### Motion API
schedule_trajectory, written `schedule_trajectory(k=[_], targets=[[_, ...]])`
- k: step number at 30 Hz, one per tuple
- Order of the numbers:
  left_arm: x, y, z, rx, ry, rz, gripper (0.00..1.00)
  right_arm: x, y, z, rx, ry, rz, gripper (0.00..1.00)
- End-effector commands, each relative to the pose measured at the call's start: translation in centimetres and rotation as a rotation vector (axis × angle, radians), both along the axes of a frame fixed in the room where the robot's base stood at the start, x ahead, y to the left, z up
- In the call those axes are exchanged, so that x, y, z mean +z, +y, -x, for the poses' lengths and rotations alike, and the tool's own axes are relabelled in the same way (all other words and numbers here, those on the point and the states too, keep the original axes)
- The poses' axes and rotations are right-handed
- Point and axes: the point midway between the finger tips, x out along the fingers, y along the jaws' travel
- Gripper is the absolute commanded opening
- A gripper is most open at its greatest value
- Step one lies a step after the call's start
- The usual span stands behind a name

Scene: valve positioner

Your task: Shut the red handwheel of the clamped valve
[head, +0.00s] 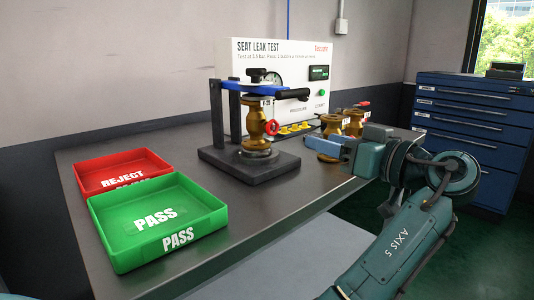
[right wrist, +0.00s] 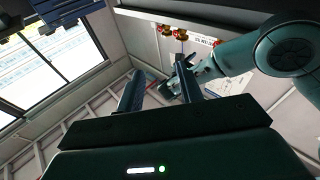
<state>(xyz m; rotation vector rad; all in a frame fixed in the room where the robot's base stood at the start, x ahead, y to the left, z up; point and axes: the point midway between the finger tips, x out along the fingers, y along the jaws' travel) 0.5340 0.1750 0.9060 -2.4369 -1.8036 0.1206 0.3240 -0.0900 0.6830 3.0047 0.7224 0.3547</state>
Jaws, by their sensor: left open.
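The clamped brass valve (head: 256,122) stands upright in a fixture, under a blue clamp bar (head: 245,86) with a black knob on top. Its red handwheel (head: 271,127) is on the valve's right side. How far the wheel is turned cannot be told. My left gripper (head: 338,149) is open, to the right of the handwheel and apart from it, in front of the loose valves, its fingers pointing left. My right gripper (right wrist: 160,90) shows only in the right wrist view; its two dark fingers are apart with nothing visible between them.
Loose brass valves (head: 331,125) stand right of the fixture base (head: 249,164), close to my left gripper. The white seat leak test panel (head: 290,60) stands behind. A green PASS tray (head: 158,220) and red REJECT tray (head: 118,172) lie left. The bench's front middle is clear.

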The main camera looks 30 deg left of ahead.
Motion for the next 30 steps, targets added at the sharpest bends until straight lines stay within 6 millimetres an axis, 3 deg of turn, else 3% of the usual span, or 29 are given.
schedule_trajectory(k=[5, 12, 21, 30], targets=[[0.2, 1.0, 0.1, 0.020, -0.013, 0.004, 0.52, -0.2, 0.1, 0.1, 0.007, 0.001, -0.013, 0.36], [0.1, 5.5, -1.2, 0.021, -0.015, 0.004, 0.52, -0.1, 0.2, 0.0, 0.020, -0.019, -0.033, 0.36], [0.1, 10.8, -2.8, 0.018, -0.012, 0.002, 0.52, 1.8, -0.1, -0.7, 0.022, -0.162, -0.018, 0.36], [0.3, 12.5, -3.3, 0.015, -0.012, 0.003, 0.52, 2.5, -0.1, -0.9, 0.021, -0.206, -0.015, 0.36]])
